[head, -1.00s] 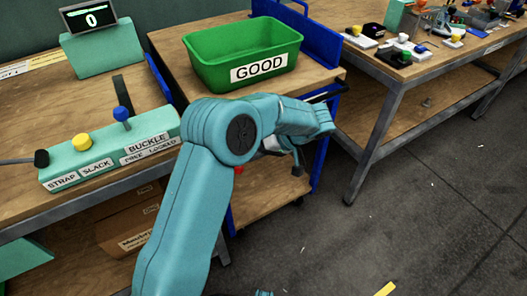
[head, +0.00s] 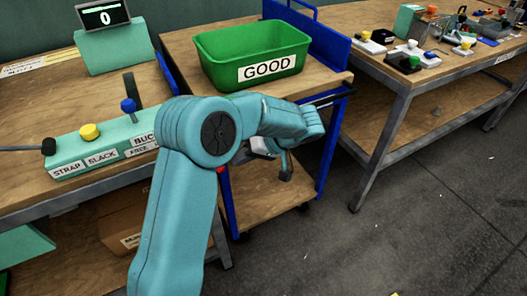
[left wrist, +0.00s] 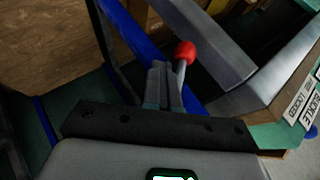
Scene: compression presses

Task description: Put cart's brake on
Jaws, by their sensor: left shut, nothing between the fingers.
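The cart has a wooden top (head: 180,47) and a blue frame, and stands in the middle of the head view. Its red-knobbed lever barely shows beside my elbow, where only a bit of the red knob (head: 221,170) is visible. In the left wrist view the red knob (left wrist: 185,52) sits on a thin metal stem by the cart's blue rail. My left gripper (left wrist: 160,70) is shut and empty, with its fingers just left of the stem. I cannot tell whether they touch it. In the head view the left gripper (head: 264,147) is partly hidden by my arm. My right gripper is out of view.
A green GOOD bin (head: 222,68) stands on the cart. At left, a bench holds a control box (head: 70,157) and a display reading 0 (head: 103,14). Another bench (head: 400,93) with small parts stands at right. Grey floor (head: 440,215) is clear at lower right.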

